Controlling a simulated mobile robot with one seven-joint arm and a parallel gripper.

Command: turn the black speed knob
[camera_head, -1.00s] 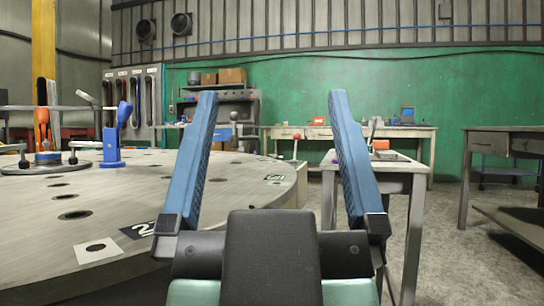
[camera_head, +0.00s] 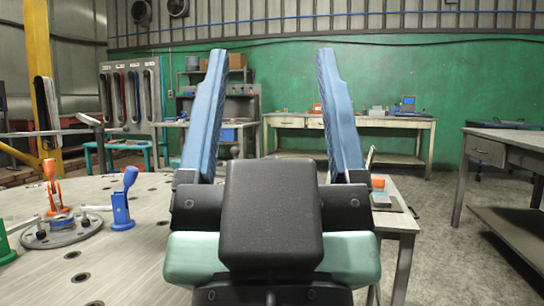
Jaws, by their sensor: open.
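My gripper (camera_head: 272,53) is open and empty in the middle of the head view. Its two long blue fingers point forward and up, with the green back wall between their tips. I cannot make out a black speed knob; the gripper body covers the area just ahead, including the right edge of the round metal table (camera_head: 125,245).
On the round table stand a blue clamp (camera_head: 121,207) and an orange-handled clamp (camera_head: 53,190). A small side table (camera_head: 400,218) with an orange-topped item (camera_head: 378,184) is right of my gripper. A workbench (camera_head: 425,124) stands along the back wall. Grey floor is open at right.

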